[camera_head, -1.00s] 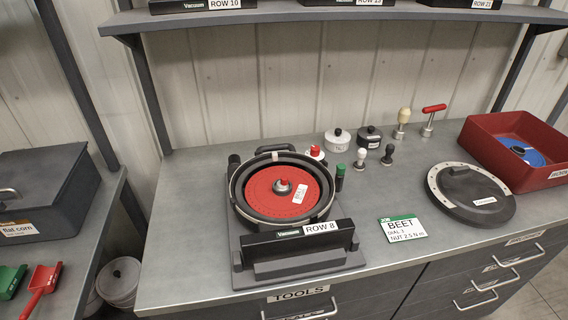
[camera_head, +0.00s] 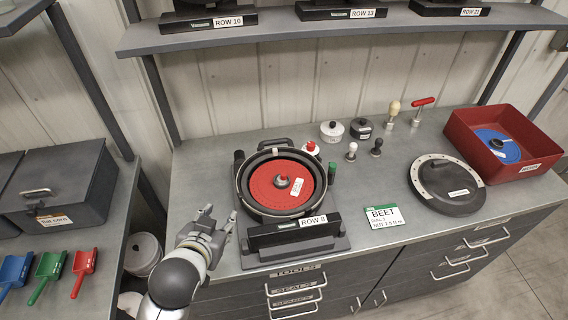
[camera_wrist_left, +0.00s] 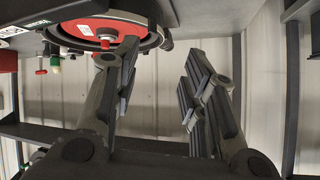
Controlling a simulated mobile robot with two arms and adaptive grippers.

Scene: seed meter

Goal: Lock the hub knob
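The seed meter (camera_head: 247,196) labelled ROW 8 stands on the bench with its round housing open. A red seed disc (camera_head: 270,190) lies in it, with a white label on its face. The hub knob (camera_head: 282,181), grey with a red mark, sits at the disc's centre. In the left wrist view the red disc (camera_wrist_left: 75,27) and the hub knob (camera_wrist_left: 106,36) show at the top, beyond the fingers. My left gripper (camera_head: 222,222) is open and empty, left of the meter's base and apart from it. My right gripper is not in view.
Behind the meter stand small pots, stamps and a red T-handle tool (camera_head: 422,103). To the right are the BEET card (camera_head: 383,216), a dark round cover (camera_head: 447,185) and a red bin (camera_head: 475,140). A shelf (camera_head: 330,37) overhangs the back.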

